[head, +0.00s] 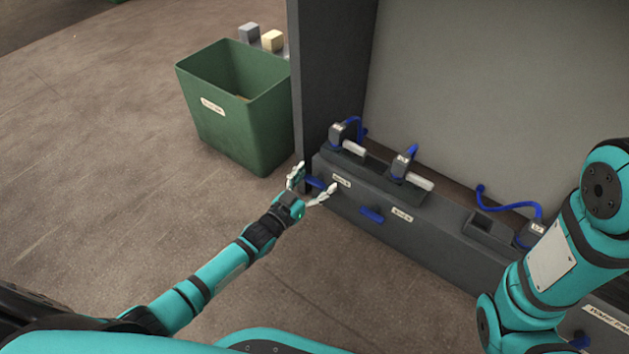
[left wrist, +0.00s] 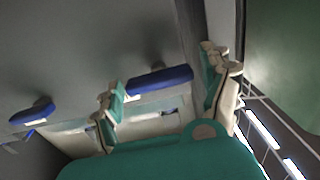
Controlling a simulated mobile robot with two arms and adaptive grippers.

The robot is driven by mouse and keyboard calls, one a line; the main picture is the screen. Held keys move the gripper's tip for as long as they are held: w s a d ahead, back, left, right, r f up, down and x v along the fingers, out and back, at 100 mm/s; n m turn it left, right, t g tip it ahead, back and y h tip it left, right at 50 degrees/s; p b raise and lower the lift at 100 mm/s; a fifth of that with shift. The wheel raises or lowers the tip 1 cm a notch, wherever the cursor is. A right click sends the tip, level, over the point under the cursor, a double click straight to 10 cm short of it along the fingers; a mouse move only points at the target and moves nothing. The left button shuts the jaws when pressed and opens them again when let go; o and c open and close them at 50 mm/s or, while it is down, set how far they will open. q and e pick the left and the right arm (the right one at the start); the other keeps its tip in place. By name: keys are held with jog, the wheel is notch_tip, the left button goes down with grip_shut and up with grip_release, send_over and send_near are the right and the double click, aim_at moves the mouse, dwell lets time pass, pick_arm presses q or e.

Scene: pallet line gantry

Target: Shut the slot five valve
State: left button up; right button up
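A blue valve handle (head: 316,184) sticks out of the front of the grey bench (head: 440,236) at its left end, beside a small white label (head: 341,181) whose text I cannot read surely. My left gripper (head: 313,181) is open, with one finger on each side of this handle. In the left wrist view the handle (left wrist: 158,81) lies beyond and between the spread fingers (left wrist: 165,92), with no clear contact. A second blue handle (head: 372,215) sits to the right by another label (head: 403,214); it also shows in the left wrist view (left wrist: 32,111). My right gripper is out of view.
A green bin (head: 238,120) stands left of the dark upright panel (head: 313,75). Grey blocks with blue hoses (head: 408,160) sit in slots along the bench top. Another blue handle (head: 580,341) shows at lower right. The floor on the left is clear.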

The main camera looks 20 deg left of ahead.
pick_arm(q)
jog(key=c, duration=0.9)
jog(key=shift+c, duration=0.2)
jog(key=n+p, duration=0.1)
jog(key=n, duration=0.1)
jog(key=shift+n+p, duration=0.3)
jog(key=shift+n, duration=0.1)
jog(key=n, duration=0.3)
jog(key=shift+a+n+p, duration=0.15)
jog(key=shift+n+p, duration=0.15)
jog(key=shift+p, duration=0.1)
jog(key=n, duration=0.2)
jog(key=shift+f+n, duration=0.1)
jog(key=shift+n, duration=0.3)
jog(key=n, duration=0.2)
jog(key=shift+a+n, duration=0.1)
jog(key=shift+n, duration=0.2)
jog(key=n+b, duration=0.1)
jog(key=n, duration=0.5)
jog(key=shift+f, duration=0.2)
